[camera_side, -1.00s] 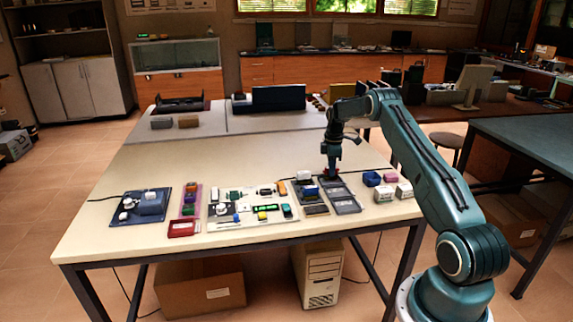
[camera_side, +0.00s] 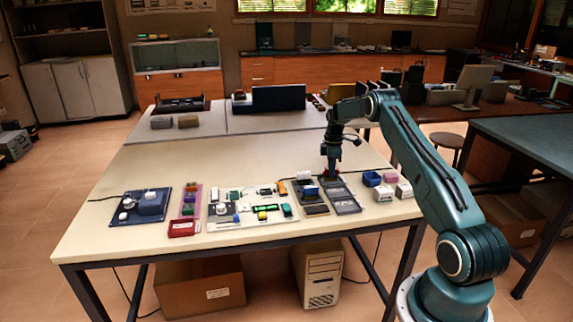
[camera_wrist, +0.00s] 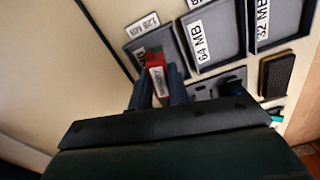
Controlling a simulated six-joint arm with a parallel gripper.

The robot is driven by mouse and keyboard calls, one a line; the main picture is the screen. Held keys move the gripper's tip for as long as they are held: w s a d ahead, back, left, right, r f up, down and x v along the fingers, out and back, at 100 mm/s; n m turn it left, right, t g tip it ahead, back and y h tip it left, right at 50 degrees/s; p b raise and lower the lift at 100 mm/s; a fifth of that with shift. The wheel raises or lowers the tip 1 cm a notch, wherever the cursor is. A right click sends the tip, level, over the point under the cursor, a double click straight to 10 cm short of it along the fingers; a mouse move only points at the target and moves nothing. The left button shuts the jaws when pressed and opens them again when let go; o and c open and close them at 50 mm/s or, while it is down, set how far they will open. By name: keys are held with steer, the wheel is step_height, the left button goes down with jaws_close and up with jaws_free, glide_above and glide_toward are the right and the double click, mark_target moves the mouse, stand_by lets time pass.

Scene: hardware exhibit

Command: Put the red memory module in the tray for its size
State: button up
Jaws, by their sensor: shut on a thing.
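The red memory module (camera_wrist: 154,60), with a white label on its face, is between the fingers of my gripper (camera_wrist: 161,88) in the wrist view. My gripper (camera_side: 331,176) is shut on it, low over the far end of the grey tray group (camera_side: 346,205) in the side view. In the wrist view the module is at the small tray labelled 128 MB (camera_wrist: 137,44), overlapping its near part. I cannot tell whether it touches the tray floor. Beside it are the 64 MB tray (camera_wrist: 215,38) and the 32 MB tray (camera_wrist: 282,22), both looking empty.
A panel with a blue block (camera_side: 310,190) stands left of the trays. Blue (camera_side: 371,179) and white (camera_side: 404,190) boxes stand to the right. A circuit board and a red bin (camera_side: 183,229) lie farther left. The table behind the trays is clear.

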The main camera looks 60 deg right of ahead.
steer(key=shift+f, duration=0.4)
stand_by(0.6)
steer(key=o, duration=1.3)
steer(key=shift+r, duration=0.1)
steer(key=shift+r, duration=3.65)
